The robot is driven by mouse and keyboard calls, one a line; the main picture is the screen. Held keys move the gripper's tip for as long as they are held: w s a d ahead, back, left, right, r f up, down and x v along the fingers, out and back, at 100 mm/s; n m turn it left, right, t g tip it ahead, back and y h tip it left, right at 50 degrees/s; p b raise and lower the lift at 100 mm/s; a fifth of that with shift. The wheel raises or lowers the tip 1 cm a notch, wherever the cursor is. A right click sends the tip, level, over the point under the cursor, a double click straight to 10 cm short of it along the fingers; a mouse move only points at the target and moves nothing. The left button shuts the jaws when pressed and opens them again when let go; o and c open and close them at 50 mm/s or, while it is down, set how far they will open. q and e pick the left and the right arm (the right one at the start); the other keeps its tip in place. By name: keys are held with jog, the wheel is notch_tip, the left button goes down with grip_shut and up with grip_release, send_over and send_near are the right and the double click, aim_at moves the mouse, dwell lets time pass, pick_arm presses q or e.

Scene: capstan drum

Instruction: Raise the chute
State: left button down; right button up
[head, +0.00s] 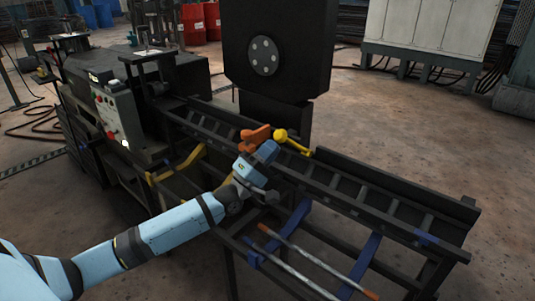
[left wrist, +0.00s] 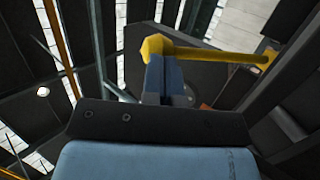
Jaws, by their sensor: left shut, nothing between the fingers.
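The long black chute (head: 400,188) runs from the machine at the left down to the lower right in the head view, with rungs along its bed. A yellow lever with a round knob (head: 280,135) is at its middle. An orange part (head: 255,137) is just left of the knob. My left gripper (head: 268,148) is shut and empty, over the chute beside the lever. In the left wrist view the blue fingertips (left wrist: 163,72) point at the yellow knob (left wrist: 153,46), with the lever's bar running right. I cannot tell whether they touch. My right gripper is out of view.
A dark machine with a control box (head: 118,115) stands at the left. A tall black block with a round hub (head: 264,56) stands behind the chute. Blue braces (head: 366,262) and long rods (head: 300,262) lie below it. Open floor is at the right.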

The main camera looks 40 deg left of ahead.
aim_at(275, 132)
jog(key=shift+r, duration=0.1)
